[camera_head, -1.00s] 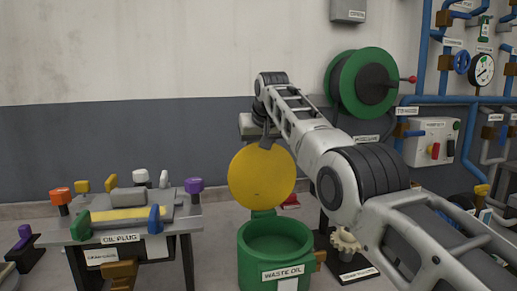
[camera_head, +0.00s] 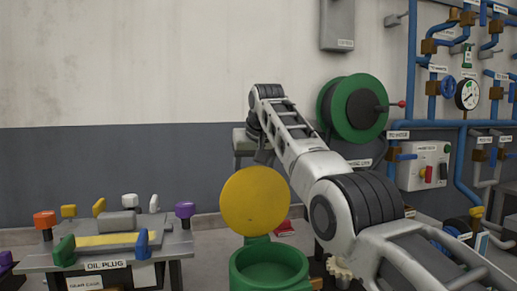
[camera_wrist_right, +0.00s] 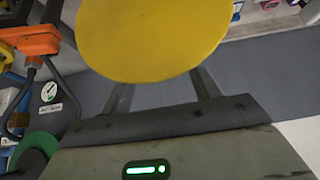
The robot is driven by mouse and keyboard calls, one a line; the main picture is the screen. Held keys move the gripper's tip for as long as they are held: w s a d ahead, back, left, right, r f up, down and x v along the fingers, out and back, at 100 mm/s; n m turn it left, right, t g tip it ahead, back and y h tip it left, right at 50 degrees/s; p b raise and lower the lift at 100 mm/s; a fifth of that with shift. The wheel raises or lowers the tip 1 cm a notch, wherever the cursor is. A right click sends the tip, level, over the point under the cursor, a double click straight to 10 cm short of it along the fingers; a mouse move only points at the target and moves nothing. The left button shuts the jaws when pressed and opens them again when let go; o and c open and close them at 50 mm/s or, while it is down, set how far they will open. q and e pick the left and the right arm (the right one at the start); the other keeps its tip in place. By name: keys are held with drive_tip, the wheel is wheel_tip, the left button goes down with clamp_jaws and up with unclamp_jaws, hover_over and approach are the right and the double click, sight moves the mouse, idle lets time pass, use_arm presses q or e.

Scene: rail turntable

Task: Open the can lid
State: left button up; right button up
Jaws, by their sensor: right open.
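The yellow round can lid (camera_head: 255,201) stands raised, close to upright, at the back of the green can (camera_head: 268,268). The can's mouth is uncovered and its inside shows. My right gripper (camera_head: 263,156) is at the lid's top edge. In the right wrist view its two fingers (camera_wrist_right: 160,88) are spread apart, with their tips hidden behind the lid, which also shows there (camera_wrist_right: 150,35). I cannot tell whether they touch it. My left gripper is not in view.
A low table (camera_head: 175,246) labelled OIL PLUG with several coloured knobs stands to the left. A green hose reel (camera_head: 340,108) hangs on the wall behind my right arm. Blue pipes (camera_head: 412,75), a gauge and a control box (camera_head: 424,167) fill the right side.

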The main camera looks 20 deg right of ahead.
drive_tip(key=b+v, duration=0.1)
drive_tip(key=v, duration=1.1)
drive_tip(key=shift+s+r+b, duration=0.25)
drive_tip(key=shift+r+b, duration=0.05)
drive_tip(key=shift+a, duration=0.1)
